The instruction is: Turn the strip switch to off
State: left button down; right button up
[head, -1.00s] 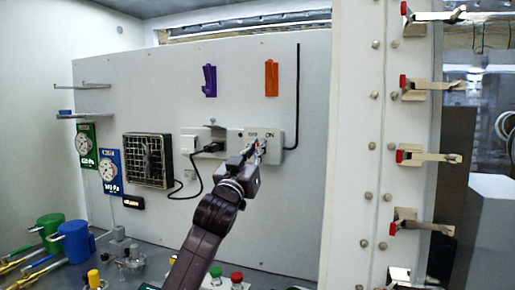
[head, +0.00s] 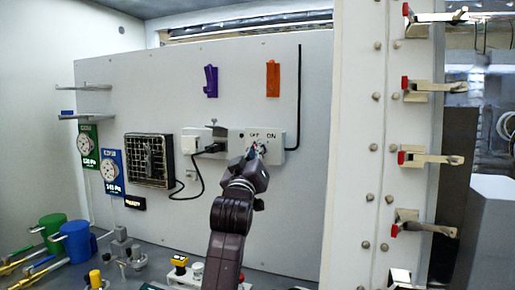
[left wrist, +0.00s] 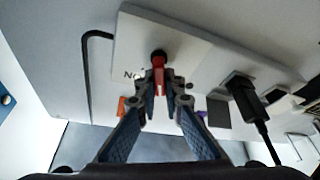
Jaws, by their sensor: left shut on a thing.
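The power strip (head: 276,154) is a light grey box on the back panel, printed OFF and ON at the top right. In the left wrist view the strip (left wrist: 135,30) appears upside down. The red switch lever (left wrist: 158,68) stands out from a dark round pivot beside the ON letters. My left gripper (head: 258,149) reaches up to the strip's front below the labels. Its fingertips (left wrist: 164,97) are shut on the lever's end, one on each side. The gripper hides most of the lever in the head view, so its exact setting is unclear there.
A black plug (left wrist: 243,98) with a cord sits in the strip. A fan grille (head: 149,160) is to the left. Purple (head: 210,81) and orange (head: 272,79) holders hang above. Blue (head: 75,243) and green cylinders and several knobs stand below.

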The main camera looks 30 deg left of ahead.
pick_arm(q)
jog(key=shift+f+n+g+y, duration=0.1)
jog(key=shift+n+g+y, duration=0.2)
jog(key=shift+n, duration=0.6)
jog(key=c, duration=2)
grip_release()
jog(key=shift+a, duration=0.1)
jog(key=shift+c, duration=0.2)
jog(key=shift+s+n, duration=0.1)
jog(key=shift+n, duration=0.2)
jog(key=v, duration=1.2)
